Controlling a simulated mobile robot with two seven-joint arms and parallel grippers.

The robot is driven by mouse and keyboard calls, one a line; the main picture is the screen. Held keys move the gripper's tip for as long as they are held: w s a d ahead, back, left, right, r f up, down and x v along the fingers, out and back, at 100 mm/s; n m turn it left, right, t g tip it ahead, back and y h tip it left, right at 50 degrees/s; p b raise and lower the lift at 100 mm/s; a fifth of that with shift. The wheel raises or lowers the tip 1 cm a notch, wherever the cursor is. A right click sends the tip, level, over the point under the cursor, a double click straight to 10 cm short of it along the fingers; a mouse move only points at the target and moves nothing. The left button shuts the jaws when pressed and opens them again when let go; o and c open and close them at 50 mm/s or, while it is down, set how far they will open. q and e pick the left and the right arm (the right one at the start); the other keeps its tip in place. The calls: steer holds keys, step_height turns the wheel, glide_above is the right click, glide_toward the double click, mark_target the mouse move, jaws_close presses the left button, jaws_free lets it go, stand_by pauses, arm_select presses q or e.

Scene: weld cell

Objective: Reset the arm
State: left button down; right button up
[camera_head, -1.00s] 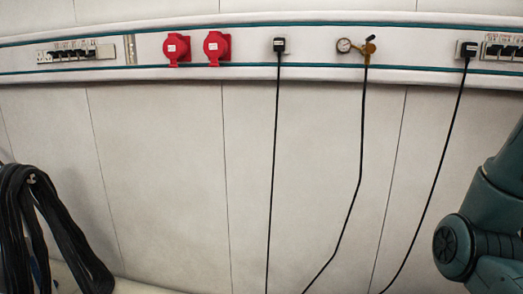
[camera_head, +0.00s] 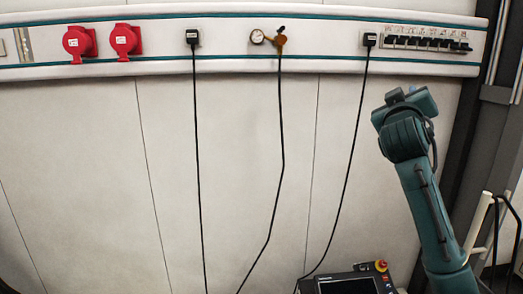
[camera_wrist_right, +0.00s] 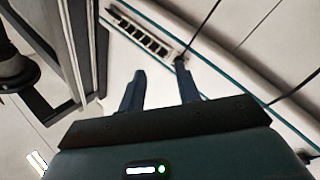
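A teal arm, which looks like my right arm (camera_head: 430,205), rises from the lower right of the head view. Its bent upper end stands in front of the wall, just below the row of switches. I cannot make out its fingers there. In the right wrist view my right gripper (camera_wrist_right: 160,72) has its two dark fingers apart, with nothing between them. The fingers point toward the wall rail with the switches and the black plug. How far they are from it is hard to tell. My left gripper is not in view.
The wall rail carries red sockets (camera_head: 126,39), a gauge (camera_head: 257,37) and a switch row (camera_head: 427,43). Black cables (camera_head: 347,180) hang down the wall. A pendant (camera_head: 348,284) with a red button lies low beside the arm. A dark frame (camera_head: 478,120) stands at the right.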

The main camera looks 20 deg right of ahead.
steer(key=w+a+f+n+t+y, duration=0.1)
steer(key=w+a+f+n+y, duration=0.2)
steer(key=f, duration=0.7)
steer(key=w+a+f+n+t+y, duration=0.1)
steer(key=a+f+n+y, duration=0.35)
steer(key=f, duration=0.45)
steer(key=s+a+f+n+g+y, duration=0.15)
steer(key=a+f, duration=0.25)
steer(key=f, duration=0.5)
steer(key=s+a+f+n+y, duration=0.1)
steer(key=s+a+f+y, duration=0.25)
steer(key=f, duration=0.45)
steer(key=s+a+f+g+y, duration=0.3)
steer(key=s+a+f, duration=0.3)
steer(key=s+f, duration=0.45)
steer(key=s+a+f+g+y, duration=0.3)
steer(key=s+a+f, duration=0.4)
steer(key=s+f, duration=0.4)
arm_select(q)
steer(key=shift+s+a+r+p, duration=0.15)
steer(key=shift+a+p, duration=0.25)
steer(key=shift+p, duration=0.55)
arm_select(e)
steer(key=a+r+m+t, duration=0.1)
steer(key=a+r+m, duration=0.2)
steer(key=a, duration=0.3)
steer(key=shift+w+a+r+m+t+h, duration=0.3)
steer(key=shift+w+m+t+h, duration=0.05)
steer(key=shift+m, duration=0.55)
